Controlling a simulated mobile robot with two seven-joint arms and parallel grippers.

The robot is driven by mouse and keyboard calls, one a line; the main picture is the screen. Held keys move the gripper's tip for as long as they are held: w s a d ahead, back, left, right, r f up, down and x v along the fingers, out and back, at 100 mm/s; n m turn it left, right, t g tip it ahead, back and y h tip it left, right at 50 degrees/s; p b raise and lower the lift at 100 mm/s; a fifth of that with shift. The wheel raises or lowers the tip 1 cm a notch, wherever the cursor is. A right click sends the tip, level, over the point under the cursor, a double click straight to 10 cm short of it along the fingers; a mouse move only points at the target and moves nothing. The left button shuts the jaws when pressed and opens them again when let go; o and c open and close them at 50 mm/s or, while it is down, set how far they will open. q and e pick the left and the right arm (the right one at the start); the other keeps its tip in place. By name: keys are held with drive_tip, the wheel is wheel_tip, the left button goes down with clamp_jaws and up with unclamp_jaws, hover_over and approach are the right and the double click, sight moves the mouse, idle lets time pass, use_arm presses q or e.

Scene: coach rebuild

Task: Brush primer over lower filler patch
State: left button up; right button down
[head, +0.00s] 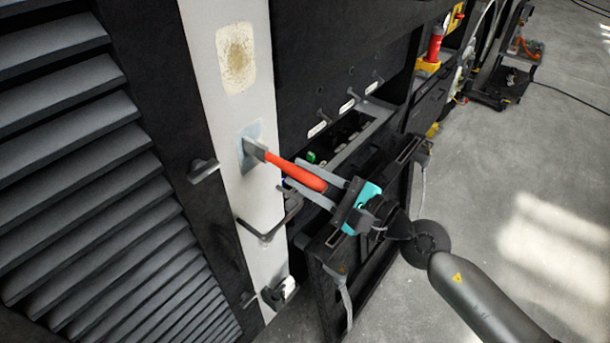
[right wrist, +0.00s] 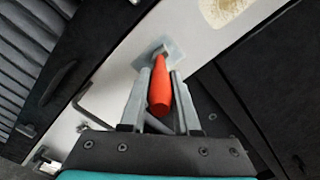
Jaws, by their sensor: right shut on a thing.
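My right gripper (head: 318,186) is shut on the red handle of a brush (head: 290,170), which also shows between the fingers in the right wrist view (right wrist: 160,92). The brush head touches or nearly touches a pale blue-grey patch (head: 243,150) on the white panel (head: 225,120). In the right wrist view this patch (right wrist: 148,62) lies just past the brush tip. The brush hides part of it. A beige, rough filler patch (head: 236,58) sits higher on the same panel, and its edge shows in the right wrist view (right wrist: 220,10). My left gripper is not in view.
Dark louvres (head: 70,130) lie left of the panel. A bent dark handle (head: 268,228) and a small latch (head: 203,170) stick out near the brush. An open dark compartment (head: 345,140) is to the right. The grey floor (head: 480,180) is mostly clear.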

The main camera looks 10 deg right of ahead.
sight(325, 185)
drive_tip(key=shift+r+p, duration=1.75)
drive_tip(key=shift+r, duration=0.1)
drive_tip(key=shift+f, duration=0.1)
drive_tip(key=shift+s+d+f+b, duration=0.1)
drive_tip(key=shift+s+d+b, duration=0.1)
drive_tip(key=shift+b, duration=0.1)
drive_tip(key=b+v, duration=0.2)
drive_tip(key=v, duration=0.1)
drive_tip(key=shift+s+d+f, duration=0.1)
drive_tip(key=shift+s+d, duration=0.05)
drive_tip(key=shift+s, duration=0.05)
drive_tip(key=shift+b+v, duration=0.55)
drive_tip(key=shift+v, duration=0.45)
